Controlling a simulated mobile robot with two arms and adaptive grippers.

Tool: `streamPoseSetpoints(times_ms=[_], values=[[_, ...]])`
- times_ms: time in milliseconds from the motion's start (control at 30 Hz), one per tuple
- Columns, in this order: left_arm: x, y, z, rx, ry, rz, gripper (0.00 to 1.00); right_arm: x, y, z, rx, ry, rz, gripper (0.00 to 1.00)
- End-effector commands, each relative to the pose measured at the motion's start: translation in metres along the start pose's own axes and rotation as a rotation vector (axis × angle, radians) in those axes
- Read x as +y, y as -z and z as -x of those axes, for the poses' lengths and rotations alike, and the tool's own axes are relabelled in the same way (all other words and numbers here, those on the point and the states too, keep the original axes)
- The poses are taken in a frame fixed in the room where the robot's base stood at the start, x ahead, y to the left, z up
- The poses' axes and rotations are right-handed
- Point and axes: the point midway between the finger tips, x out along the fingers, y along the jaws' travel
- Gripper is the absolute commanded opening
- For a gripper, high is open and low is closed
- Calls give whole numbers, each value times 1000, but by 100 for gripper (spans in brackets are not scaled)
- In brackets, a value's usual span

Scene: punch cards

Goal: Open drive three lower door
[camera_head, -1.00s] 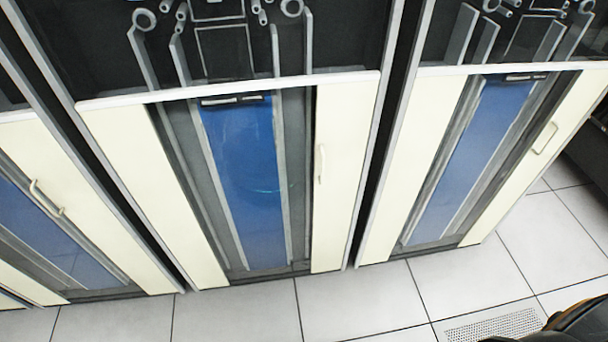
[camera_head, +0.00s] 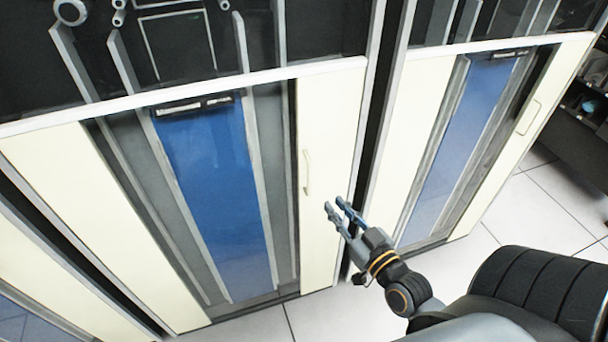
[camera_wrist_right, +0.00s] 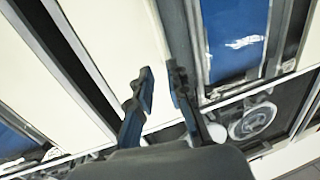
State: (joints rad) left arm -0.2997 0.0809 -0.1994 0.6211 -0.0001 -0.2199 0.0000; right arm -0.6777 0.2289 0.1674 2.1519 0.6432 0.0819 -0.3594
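The middle cabinet's lower door (camera_head: 328,235) has a cream right panel beside a blue and grey window. It looks shut. Its slim upright cream handle (camera_head: 307,172) is on that panel. My right gripper (camera_head: 336,204) is just right of and below the handle, apart from it in the picture. In the right wrist view the fingers (camera_wrist_right: 160,72) are apart with nothing between them, over a cream panel (camera_wrist_right: 115,40). The handle cannot be made out there. No label shows which drive is number three. My left gripper is out of view.
Another cabinet's lower door (camera_head: 419,90) stands to the right, with its own handle (camera_head: 528,117). A further cabinet is at the lower left. Dark shelves (camera_head: 588,105) stand at the far right. Tiled floor (camera_head: 550,200) is clear in front of the right cabinet.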

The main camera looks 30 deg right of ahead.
Motion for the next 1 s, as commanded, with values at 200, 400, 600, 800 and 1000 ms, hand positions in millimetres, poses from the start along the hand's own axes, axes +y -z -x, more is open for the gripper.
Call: streamPoseSetpoints(times_ms=[200,400,600,800,1000], values=[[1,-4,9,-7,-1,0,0,0,4,-45,5,-1,-2,17],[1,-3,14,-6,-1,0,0,0,2,-87,3,-1,-2,17],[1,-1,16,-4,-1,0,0,0,1,-114,0,0,-1,17],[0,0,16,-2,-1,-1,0,0,0,-124,-2,1,-1,17],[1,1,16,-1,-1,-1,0,0,-1,-124,-2,1,0,17]])
